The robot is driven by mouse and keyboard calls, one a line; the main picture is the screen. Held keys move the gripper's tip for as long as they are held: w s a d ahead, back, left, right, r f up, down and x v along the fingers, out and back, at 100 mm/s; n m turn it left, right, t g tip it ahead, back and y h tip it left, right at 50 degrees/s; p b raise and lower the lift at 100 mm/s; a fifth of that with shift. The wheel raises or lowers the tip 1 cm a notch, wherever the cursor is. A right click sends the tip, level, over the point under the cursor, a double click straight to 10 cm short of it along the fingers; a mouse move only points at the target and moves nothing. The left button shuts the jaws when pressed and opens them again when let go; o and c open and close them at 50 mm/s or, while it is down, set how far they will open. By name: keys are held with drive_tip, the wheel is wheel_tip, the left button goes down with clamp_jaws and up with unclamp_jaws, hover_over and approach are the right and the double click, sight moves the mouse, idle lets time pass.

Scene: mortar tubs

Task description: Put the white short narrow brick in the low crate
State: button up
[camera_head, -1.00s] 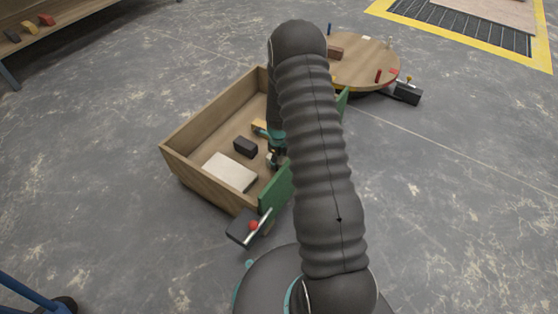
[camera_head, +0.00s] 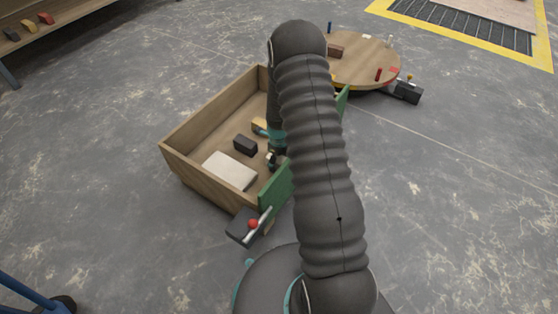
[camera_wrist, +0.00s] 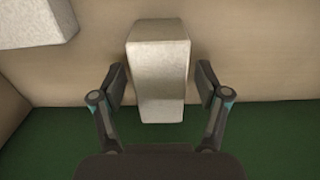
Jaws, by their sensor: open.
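The white short narrow brick (camera_wrist: 160,70) is between the two fingers of my gripper (camera_wrist: 160,88) in the wrist view. The fingers are open, with a gap visible on each side of the brick. The brick rests inside the low crate, a wooden box (camera_head: 187,182) with a green side (camera_head: 276,188). In the head view my gripper (camera_head: 275,159) is low inside the crate, close to the green side, and mostly hidden by my arm. The brick is hardly distinguishable there.
A wide white slab (camera_head: 229,171), a dark brick (camera_head: 245,145) and a yellowish brick (camera_head: 259,124) lie in the crate. The slab's corner also shows in the wrist view (camera_wrist: 35,20). A round wooden table (camera_head: 365,65) with small pieces stands behind at the right.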

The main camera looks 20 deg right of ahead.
drive_tip(key=s+a+r+n+t+p, duration=0.1)
drive_tip(key=s+a+r+n, duration=0.2)
drive_tip(key=r, duration=1)
drive_tip(key=s+a+r+n+t+p, duration=0.1)
drive_tip(key=s+r+n, duration=0.35)
drive_tip(key=r, duration=0.85)
drive_tip(key=s+a+r+n+t+p, duration=0.1)
drive_tip(key=s+a+r+n, duration=0.15)
drive_tip(key=r+n, duration=0.65)
drive_tip(key=s+a+r+n+t+p, duration=0.1)
drive_tip(key=s+a+r+n, duration=0.1)
drive_tip(key=s+r+n, duration=0.4)
drive_tip(key=s+a+r+n+t+p, duration=0.1)
drive_tip(key=s+a+r+n+p, duration=0.1)
drive_tip(key=s+r+n, duration=0.4)
drive_tip(key=s+a+r, duration=0.1)
drive_tip(key=s+r, duration=0.3)
drive_tip(key=s, duration=0.3)
drive_tip(key=shift+s+a+n+t, duration=0.15)
drive_tip(key=shift+n+t, duration=0.15)
drive_tip(key=shift+n, duration=0.05)
